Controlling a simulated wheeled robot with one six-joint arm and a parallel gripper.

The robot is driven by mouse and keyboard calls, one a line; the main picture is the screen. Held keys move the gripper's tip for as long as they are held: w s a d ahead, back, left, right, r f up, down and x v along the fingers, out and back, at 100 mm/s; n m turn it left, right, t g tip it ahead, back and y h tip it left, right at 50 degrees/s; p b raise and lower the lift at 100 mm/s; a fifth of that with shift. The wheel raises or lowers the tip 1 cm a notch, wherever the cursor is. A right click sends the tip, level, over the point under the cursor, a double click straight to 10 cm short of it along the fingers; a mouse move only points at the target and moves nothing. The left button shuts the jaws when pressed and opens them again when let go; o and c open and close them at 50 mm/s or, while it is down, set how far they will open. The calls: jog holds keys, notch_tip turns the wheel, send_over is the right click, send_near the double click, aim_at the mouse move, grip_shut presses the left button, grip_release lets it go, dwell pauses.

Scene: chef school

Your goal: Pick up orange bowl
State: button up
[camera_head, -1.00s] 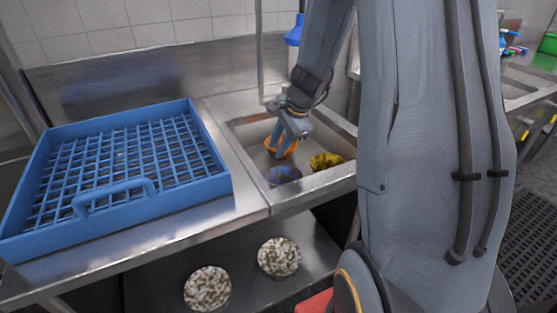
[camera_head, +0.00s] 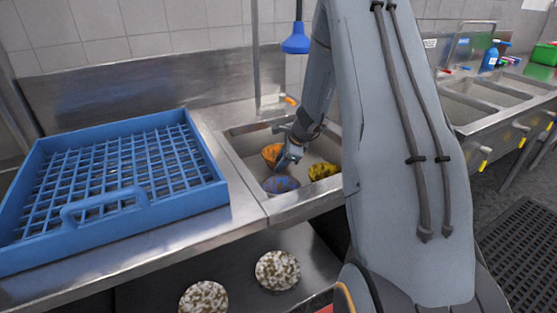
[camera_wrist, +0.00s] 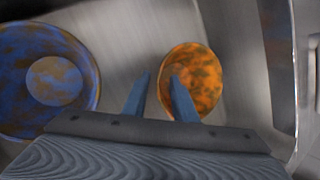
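The orange bowl (camera_head: 270,153), mottled with brown, sits in the left part of the steel sink basin. In the wrist view the orange bowl (camera_wrist: 205,75) lies just ahead of my fingers. My gripper (camera_head: 285,160) is down in the basin at the bowl's right side. In the wrist view my gripper (camera_wrist: 160,79) is open. Its right finger overlaps the bowl and its left finger is outside, so the bowl's left rim shows between the tips. Whether either finger touches the bowl, I cannot tell.
A blue mottled bowl (camera_head: 280,184) lies in front, and shows left of my fingers in the wrist view (camera_wrist: 85,75). A yellow bowl (camera_head: 323,171) sits at right. The sink walls (camera_head: 310,203) surround them. A blue dish rack (camera_head: 140,200) stands on the left counter.

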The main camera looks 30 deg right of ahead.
jog(key=shift+w+f, duration=0.15)
jog(key=shift+f, duration=0.05)
grip_shut()
jog(key=shift+r, duration=0.1)
